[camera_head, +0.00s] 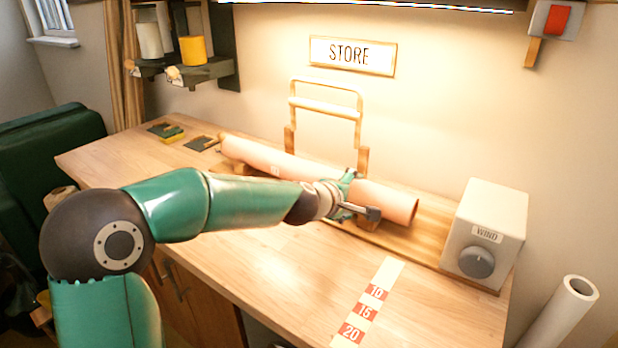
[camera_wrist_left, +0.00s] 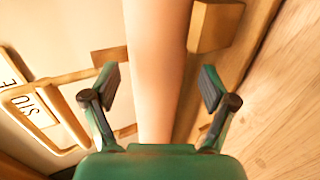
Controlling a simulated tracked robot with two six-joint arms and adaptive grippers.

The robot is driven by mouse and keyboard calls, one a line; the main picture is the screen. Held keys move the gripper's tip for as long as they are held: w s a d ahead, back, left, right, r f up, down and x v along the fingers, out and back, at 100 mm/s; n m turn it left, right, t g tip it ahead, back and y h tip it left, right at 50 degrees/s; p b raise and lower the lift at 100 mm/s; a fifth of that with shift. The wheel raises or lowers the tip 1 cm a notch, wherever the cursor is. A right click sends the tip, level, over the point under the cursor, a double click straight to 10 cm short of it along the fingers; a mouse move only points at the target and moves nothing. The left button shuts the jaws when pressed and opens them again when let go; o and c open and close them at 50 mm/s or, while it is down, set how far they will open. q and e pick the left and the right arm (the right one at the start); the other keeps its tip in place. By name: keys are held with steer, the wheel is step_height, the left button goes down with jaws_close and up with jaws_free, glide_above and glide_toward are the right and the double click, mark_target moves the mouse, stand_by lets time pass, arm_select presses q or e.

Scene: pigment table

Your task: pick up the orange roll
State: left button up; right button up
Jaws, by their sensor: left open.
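The orange roll (camera_head: 389,202) is a long pale orange tube lying on a wooden base at the back of the table. My left arm crosses in front of part of it. My left gripper (camera_head: 362,195) is at the roll, right of its middle. In the left wrist view the roll (camera_wrist_left: 157,60) runs between the two open fingers of the gripper (camera_wrist_left: 157,88), with a gap on each side. I cannot tell from the views how deep the roll sits between the fingers. My right gripper is not in view.
A wooden frame (camera_head: 326,106) stands behind the roll. A white WIND box (camera_head: 487,225) with a grey knob is at the right end. A numbered strip (camera_head: 367,305) lies on the table front. A white tube (camera_head: 560,318) stands at lower right. The front tabletop is mostly clear.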

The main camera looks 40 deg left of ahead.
arm_select(q)
steer(key=x, duration=0.5)
steer(key=shift+r, duration=0.1)
steer(key=c, duration=1.4)
steer(key=shift+c, duration=0.4)
